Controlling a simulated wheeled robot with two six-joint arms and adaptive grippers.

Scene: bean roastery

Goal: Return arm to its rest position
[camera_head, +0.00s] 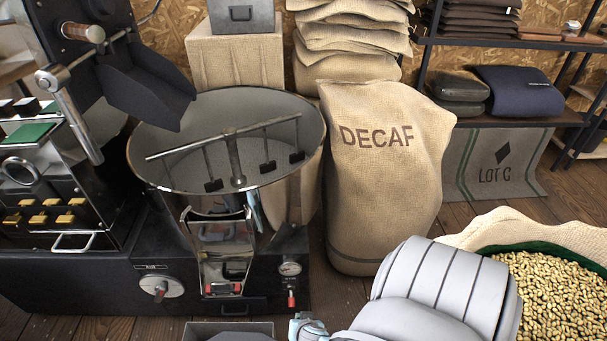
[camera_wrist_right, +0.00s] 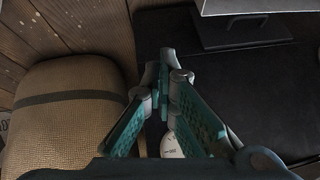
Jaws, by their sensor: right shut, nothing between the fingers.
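In the right wrist view, the right gripper (camera_wrist_right: 164,85) has teal ribbed fingers with grey tips meeting, shut and empty. Past the fingers lie a dark surface (camera_wrist_right: 225,90) and a small white gauge dial (camera_wrist_right: 172,145). My left gripper is not in view.
A DECAF sack (camera_head: 385,170) stands centre, also at left in the wrist view (camera_wrist_right: 75,110). An open bean sack (camera_head: 550,295) is at right. A shelf (camera_head: 500,40) stands behind.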

